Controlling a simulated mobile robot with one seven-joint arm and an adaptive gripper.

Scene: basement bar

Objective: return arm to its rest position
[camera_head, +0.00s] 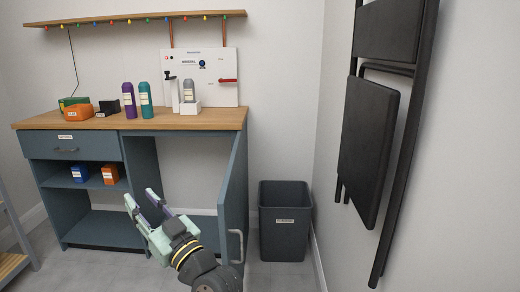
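My gripper (141,203) is in the lower middle of the head view, in front of the blue-grey cabinet (90,229). Its two pale green fingers with dark inner pads stand apart, and nothing shows between them. My arm reaches up from the bottom edge, with dark links and yellow rings behind the gripper. The gripper covers part of the cabinet's open right compartment. The cabinet door (234,200) stands open just right of my arm, its handle facing right. I cannot tell whether the arm touches the door.
The wooden counter (60,121) holds several bottles, boxes and a white board (215,70). A dark bin (284,230) stands right of the door. Folded black furniture (368,140) hangs on the right wall. A rack edge (14,225) shows at left. Grey floor lies in front.

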